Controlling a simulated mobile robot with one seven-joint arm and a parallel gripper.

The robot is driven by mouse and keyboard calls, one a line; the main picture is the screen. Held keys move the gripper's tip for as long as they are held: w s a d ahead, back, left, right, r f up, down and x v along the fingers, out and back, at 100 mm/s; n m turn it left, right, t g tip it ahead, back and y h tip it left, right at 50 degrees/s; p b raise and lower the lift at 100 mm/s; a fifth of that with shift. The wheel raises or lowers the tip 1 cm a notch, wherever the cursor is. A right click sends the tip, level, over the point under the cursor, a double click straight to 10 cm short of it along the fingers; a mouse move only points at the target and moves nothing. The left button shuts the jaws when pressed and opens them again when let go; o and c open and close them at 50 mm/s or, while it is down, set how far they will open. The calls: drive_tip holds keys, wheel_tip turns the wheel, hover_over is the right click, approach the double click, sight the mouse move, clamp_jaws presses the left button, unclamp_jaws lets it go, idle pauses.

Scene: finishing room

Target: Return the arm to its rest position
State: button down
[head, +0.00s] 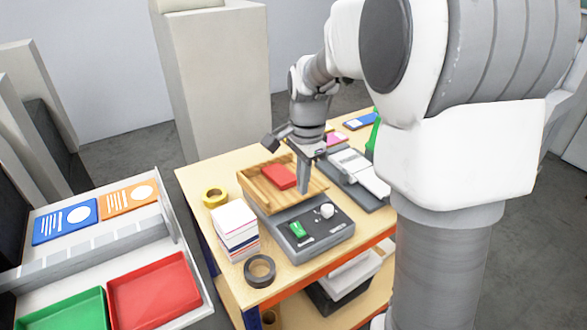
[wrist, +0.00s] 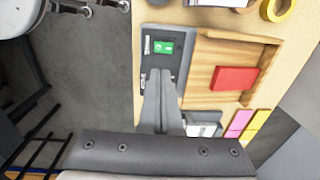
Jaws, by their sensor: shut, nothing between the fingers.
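My gripper (head: 304,188) is shut and empty. In the head view it points down above the table (head: 208,180), at the near right corner of a wooden tray (head: 262,205). In the wrist view the shut fingers (wrist: 160,85) overlap the grey panel (wrist: 168,45); I cannot tell the gap below them. My arm reaches from the right over the table. A red block (head: 279,176) lies in the wooden tray, apart from the fingers.
The grey panel carries a green switch (head: 298,230) and a white knob (head: 327,211). A paper stack (head: 236,228), yellow tape (head: 215,197) and dark tape (head: 260,270) stand left of it. A grey device (head: 354,168) lies right. A cart holds red (head: 155,290) and green (head: 75,312) trays.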

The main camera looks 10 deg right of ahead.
drive_tip(key=s+r+n+t, duration=0.2)
drive_tip(key=s+r+n, duration=0.2)
drive_tip(key=s+n, duration=0.3)
drive_tip(key=s+a+r+n+t, duration=0.1)
drive_tip(key=s+r+n+t, duration=0.2)
drive_tip(key=s+n, duration=0.4)
drive_tip(key=s+r, duration=0.1)
drive_tip(key=s, duration=0.6)
drive_tip(key=shift+a+r, duration=0.25)
drive_tip(key=shift+r, duration=0.15)
drive_tip(key=shift+d, duration=0.1)
